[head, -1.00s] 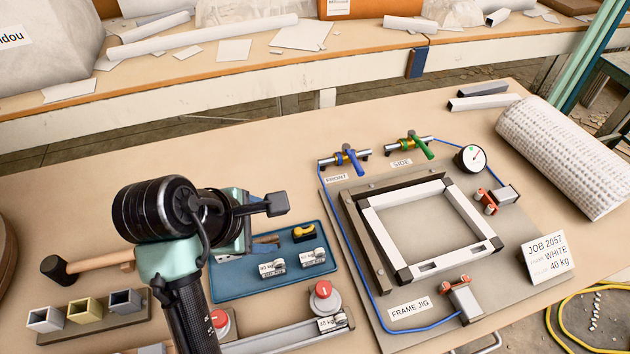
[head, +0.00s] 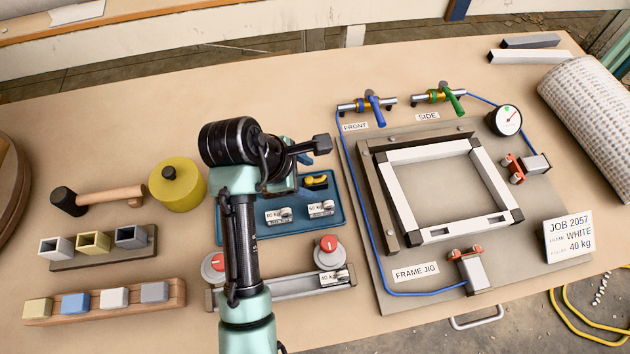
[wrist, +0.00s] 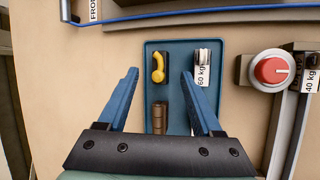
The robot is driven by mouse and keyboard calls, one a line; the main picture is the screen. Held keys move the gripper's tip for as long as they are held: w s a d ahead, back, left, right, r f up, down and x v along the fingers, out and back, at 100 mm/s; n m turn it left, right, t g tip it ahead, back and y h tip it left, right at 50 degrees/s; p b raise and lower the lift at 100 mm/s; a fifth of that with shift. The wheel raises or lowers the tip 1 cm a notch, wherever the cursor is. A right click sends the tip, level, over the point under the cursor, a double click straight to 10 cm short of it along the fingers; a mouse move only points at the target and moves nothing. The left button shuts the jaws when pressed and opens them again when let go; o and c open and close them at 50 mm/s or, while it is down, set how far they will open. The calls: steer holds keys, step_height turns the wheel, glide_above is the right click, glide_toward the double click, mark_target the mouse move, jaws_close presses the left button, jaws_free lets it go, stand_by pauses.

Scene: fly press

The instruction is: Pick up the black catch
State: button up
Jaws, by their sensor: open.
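A small yellow hooked part with some black at its base lies in the blue tray (head: 334,225), partly behind my arm; I cannot tell for sure that it is the black catch (head: 316,182). In the wrist view the yellow part (wrist: 158,67) lies between my finger lines near the tray's far left corner. My gripper (wrist: 160,73) is open and empty, its two blue fingers spread on both sides of it, above the tray. In the head view my gripper (head: 304,161) is mostly hidden by my wrist.
The tray also holds 80 kg (head: 278,216) and 60 kg (head: 321,208) parts and a brown cylinder (wrist: 160,115). Red-knobbed clamps (head: 328,250) stand in front. The frame jig (head: 365,245) is close on the right. A yellow pot (head: 178,187) and mallet (head: 110,196) lie left.

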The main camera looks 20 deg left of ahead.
mark_target(315, 181)
steer(key=shift+x, duration=1.6)
steer(key=shift+c, duration=0.4)
steer(key=shift+r, duration=0.1)
jaws_close()
